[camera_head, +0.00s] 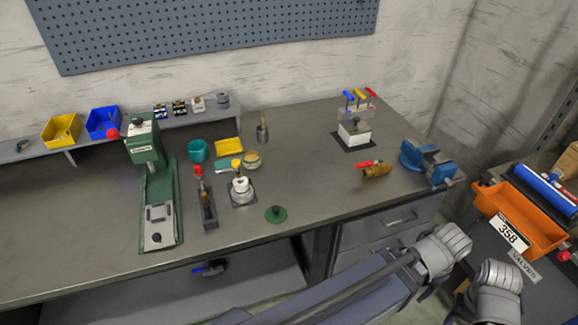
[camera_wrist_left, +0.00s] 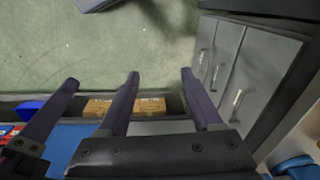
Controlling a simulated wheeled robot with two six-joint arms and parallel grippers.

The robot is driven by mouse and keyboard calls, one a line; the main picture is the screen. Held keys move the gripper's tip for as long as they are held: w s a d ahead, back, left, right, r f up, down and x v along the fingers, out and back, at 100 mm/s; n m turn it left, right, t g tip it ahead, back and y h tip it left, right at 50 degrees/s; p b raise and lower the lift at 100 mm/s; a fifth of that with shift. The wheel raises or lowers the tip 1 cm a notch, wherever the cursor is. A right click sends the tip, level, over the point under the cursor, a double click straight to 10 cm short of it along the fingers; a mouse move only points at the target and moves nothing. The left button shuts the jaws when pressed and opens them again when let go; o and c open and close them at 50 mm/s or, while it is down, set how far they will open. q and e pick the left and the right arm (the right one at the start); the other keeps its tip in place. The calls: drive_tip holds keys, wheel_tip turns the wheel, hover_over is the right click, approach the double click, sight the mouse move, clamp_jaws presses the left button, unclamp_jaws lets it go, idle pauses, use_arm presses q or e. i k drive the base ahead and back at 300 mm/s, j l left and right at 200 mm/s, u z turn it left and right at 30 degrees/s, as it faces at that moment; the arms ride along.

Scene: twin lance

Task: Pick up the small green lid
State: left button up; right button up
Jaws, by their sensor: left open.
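The small green lid (camera_head: 276,214) is a flat dark green disc with a small raised knob. It lies on the grey workbench (camera_head: 330,196), near its front edge, in the head view. Nothing touches it. My left gripper (camera_wrist_left: 112,82) shows in the left wrist view with its dark fingers spread and nothing between them. It points over the floor and drawers, away from the lid. The lid is not in that view.
Left of the lid stand a white fitting (camera_head: 240,188), a dark upright holder (camera_head: 208,209) and a green press (camera_head: 157,197). A brass valve (camera_head: 376,170) and blue vise (camera_head: 428,162) are to the right. An orange bin (camera_head: 519,219) is far right. Bench around the lid is clear.

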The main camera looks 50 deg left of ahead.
sight(276, 214)
drive_tip(key=i+u, duration=0.1)
drive_tip(key=u, duration=0.8)
drive_tip(key=i+l+u, duration=0.1)
drive_tip(key=u, duration=0.3)
drive_tip(key=l+u, duration=0.1)
drive_tip(key=u, duration=0.35)
drive_tip(key=i+l+u, duration=0.1)
drive_tip(key=u, duration=0.35)
